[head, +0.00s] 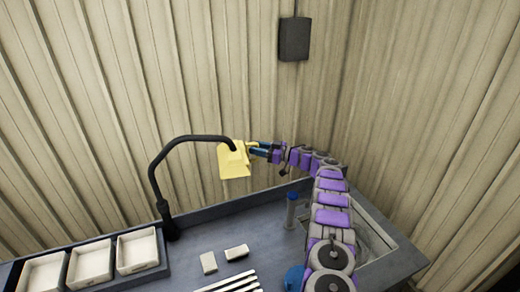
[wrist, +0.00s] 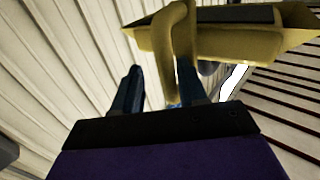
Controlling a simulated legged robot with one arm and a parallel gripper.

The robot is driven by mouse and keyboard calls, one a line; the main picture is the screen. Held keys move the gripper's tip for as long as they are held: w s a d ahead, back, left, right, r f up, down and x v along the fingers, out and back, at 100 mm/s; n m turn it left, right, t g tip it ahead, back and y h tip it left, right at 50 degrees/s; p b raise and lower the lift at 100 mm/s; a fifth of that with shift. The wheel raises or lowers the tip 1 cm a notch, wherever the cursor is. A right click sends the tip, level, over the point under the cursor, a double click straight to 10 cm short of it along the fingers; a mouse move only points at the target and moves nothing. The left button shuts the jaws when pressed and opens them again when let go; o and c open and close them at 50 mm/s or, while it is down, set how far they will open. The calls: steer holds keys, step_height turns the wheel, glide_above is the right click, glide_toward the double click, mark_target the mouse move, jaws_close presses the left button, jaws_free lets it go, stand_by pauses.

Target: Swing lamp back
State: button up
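The lamp has a yellow head (head: 234,160) on a black curved arm (head: 160,160) that rises from the back left of the bench. My gripper (head: 262,150) is at the right side of the lamp head. In the wrist view the yellow head (wrist: 240,42) fills the top, and a yellow bar-like handle (wrist: 163,62) hangs down from it. My gripper's two blue fingers (wrist: 162,90) stand apart on either side of this handle. A gap shows between the left finger and the handle; I cannot tell whether the right finger touches it.
White trays (head: 90,262) stand at the bench's left. Two pale blocks (head: 208,262) and several pale bars (head: 228,283) lie mid-bench. A blue-topped cylinder (head: 291,212) stands near my arm. A dark box (head: 294,38) hangs on the corrugated wall behind.

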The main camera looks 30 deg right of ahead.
steer(key=shift+a+f, duration=0.2)
steer(key=shift+a, duration=0.1)
steer(key=shift+d, duration=0.1)
steer(key=shift+s+d, duration=0.2)
steer(key=shift+s, duration=0.05)
steer(key=b+v, duration=0.3)
steer(key=v, duration=1.4)
steer(key=shift+w+d, duration=0.15)
steer(key=shift+d, duration=0.1)
